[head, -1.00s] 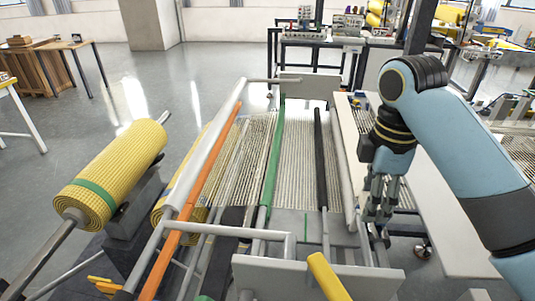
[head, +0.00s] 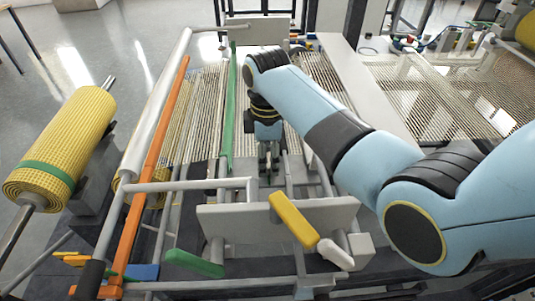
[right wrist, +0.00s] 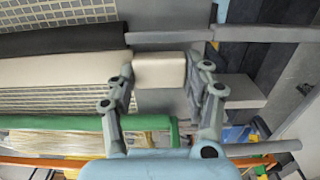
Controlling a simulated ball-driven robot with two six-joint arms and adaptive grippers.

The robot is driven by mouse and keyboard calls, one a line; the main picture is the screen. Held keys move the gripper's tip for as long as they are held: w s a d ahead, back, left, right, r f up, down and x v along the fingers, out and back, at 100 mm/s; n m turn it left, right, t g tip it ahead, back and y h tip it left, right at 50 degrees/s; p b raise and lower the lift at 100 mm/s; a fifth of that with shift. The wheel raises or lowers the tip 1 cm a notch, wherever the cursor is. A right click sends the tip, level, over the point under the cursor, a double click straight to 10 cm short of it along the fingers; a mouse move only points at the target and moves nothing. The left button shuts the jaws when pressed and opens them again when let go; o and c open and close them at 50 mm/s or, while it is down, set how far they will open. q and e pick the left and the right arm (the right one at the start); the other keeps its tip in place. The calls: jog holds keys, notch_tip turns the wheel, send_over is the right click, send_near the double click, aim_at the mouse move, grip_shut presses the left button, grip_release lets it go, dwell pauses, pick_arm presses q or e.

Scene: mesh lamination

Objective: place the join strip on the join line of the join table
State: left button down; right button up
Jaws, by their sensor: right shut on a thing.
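My right gripper (head: 269,160) reaches down over the mesh bed between the green bar and the right side rail. In the right wrist view, its fingers (right wrist: 163,84) are shut on a cream piece, which looks like the join strip (right wrist: 160,70). A cream band continues left past one finger; I cannot tell whether it is the same piece. In the head view the strip is hidden under the gripper and arm. The join table (head: 285,222) has a grey front plate. I cannot make out the join line or whether the strip touches the table. My left gripper is not in view.
A green bar (head: 229,110) and an orange bar (head: 160,150) run lengthwise at left. A white side table (head: 360,100) lies right.

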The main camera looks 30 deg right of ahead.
jog(key=shift+f, duration=0.15)
jog(key=o, duration=1.2)
notch_tip(320, 180, up, 12)
jog(key=shift+r+b, duration=0.1)
jog(key=shift+b, duration=0.55)
